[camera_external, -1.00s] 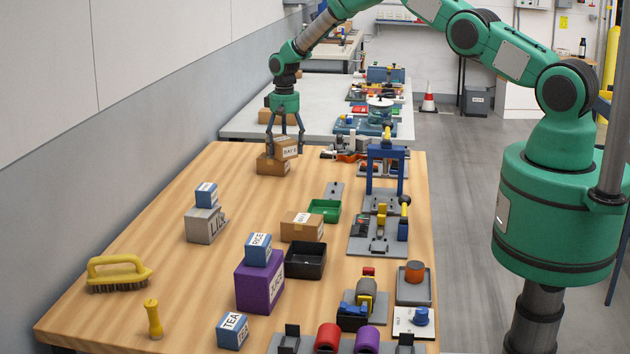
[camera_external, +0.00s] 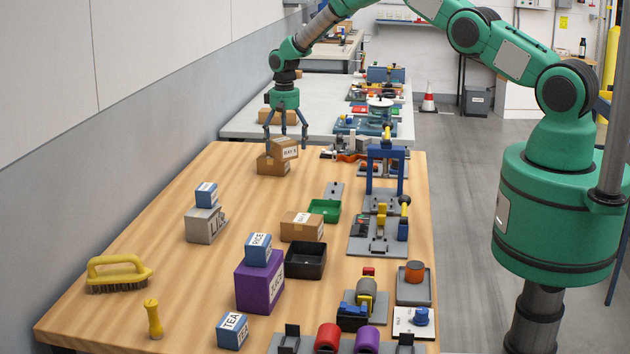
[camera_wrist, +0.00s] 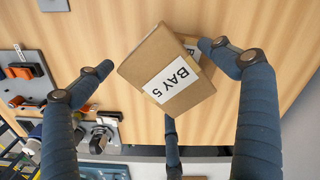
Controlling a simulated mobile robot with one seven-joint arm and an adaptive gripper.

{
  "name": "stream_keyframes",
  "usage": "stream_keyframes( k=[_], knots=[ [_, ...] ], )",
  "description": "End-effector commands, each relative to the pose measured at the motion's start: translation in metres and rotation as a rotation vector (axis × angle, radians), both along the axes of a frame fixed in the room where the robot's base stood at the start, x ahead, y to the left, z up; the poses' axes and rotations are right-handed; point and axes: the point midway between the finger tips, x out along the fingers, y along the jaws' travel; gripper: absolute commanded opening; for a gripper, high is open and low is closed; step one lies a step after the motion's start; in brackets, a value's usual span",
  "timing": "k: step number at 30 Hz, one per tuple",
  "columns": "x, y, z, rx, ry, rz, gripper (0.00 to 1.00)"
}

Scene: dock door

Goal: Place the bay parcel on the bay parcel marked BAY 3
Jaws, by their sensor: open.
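A small brown parcel (camera_external: 286,150) with a white label sits on top of a larger brown parcel (camera_external: 270,165) at the far end of the wooden table. In the wrist view the upper parcel (camera_wrist: 150,58) reads BAY 5. The lower parcel (camera_wrist: 192,48) is mostly hidden beneath it and its label cannot be read. The upper parcel sits turned relative to the lower one. My gripper (camera_external: 286,143) is open just above and around the upper parcel. In the wrist view its fingers (camera_wrist: 176,64) stand apart from the parcel's sides.
Another brown parcel (camera_external: 297,230) stands mid-table beside a green tray (camera_external: 324,210) and a black bin (camera_external: 305,261). A LID box (camera_external: 203,227) and purple box (camera_external: 259,288) carry blue boxes. Fixtures line the right edge.

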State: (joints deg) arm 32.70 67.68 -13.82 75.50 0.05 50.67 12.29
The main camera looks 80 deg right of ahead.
Motion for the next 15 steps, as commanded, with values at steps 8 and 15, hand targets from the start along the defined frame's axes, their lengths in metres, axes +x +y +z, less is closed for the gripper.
stream_keyframes(
  k=[8, 15],
  knots=[
    [0.001, 0.0, 0.037, -0.001, -0.002, 0.0, 0.95],
    [0.001, -0.001, 0.074, -0.001, -0.003, 0.0, 0.95]
  ],
)
